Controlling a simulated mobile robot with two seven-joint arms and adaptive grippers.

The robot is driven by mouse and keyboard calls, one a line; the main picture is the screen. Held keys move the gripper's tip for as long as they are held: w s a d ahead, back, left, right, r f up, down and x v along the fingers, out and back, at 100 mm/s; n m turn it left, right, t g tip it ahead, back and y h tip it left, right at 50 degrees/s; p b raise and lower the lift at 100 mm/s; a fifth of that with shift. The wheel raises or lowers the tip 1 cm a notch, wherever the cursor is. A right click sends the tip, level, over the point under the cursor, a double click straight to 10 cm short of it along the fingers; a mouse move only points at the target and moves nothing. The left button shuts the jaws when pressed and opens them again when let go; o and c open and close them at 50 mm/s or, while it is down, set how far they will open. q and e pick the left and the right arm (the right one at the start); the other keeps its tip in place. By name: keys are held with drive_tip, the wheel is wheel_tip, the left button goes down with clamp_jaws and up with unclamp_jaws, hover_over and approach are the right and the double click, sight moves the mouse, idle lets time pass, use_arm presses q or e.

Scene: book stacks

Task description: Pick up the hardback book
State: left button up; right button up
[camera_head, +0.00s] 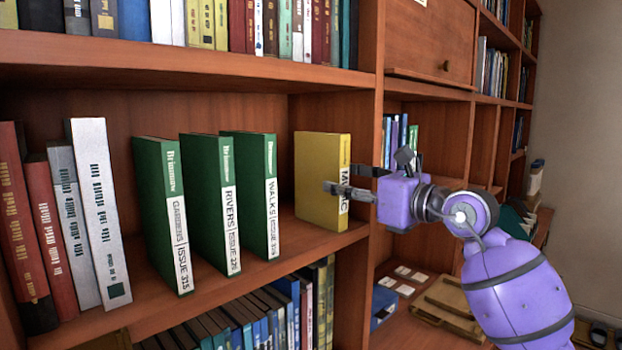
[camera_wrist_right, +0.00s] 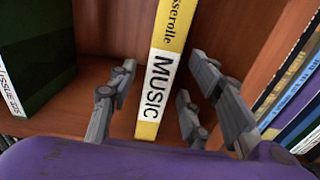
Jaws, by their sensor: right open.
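Which book the task's hardback is cannot be told from a label. My right gripper (camera_head: 348,185) is open at the front of the yellow book. In the right wrist view the fingers (camera_wrist_right: 165,85) lie on either side of the spine, with visible gaps and nothing held. My left gripper is not in view.
Three green books stand to the left, labelled GARDENS (camera_head: 165,210), RIVERS (camera_head: 212,200) and WALKS (camera_head: 255,190). Red, grey and white books (camera_head: 97,205) lean further left. The upright panel (camera_head: 368,120) is close to my right gripper. Bare shelf separates WALKS from the yellow book.

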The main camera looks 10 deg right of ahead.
sight(321, 180)
drive_tip(key=shift+w+a+r, duration=0.2)
drive_tip(key=shift+w+a, duration=0.25)
drive_tip(key=shift+w, duration=0.1)
drive_tip(key=x, duration=0.3)
drive_tip(key=p+x, duration=0.1)
drive_tip(key=x, duration=0.1)
drive_tip(key=shift+w+a+f, duration=0.2)
drive_tip(key=shift+f, duration=0.15)
drive_tip(key=shift+c, duration=0.2)
clamp_jaws()
drive_tip(key=shift+r, duration=0.1)
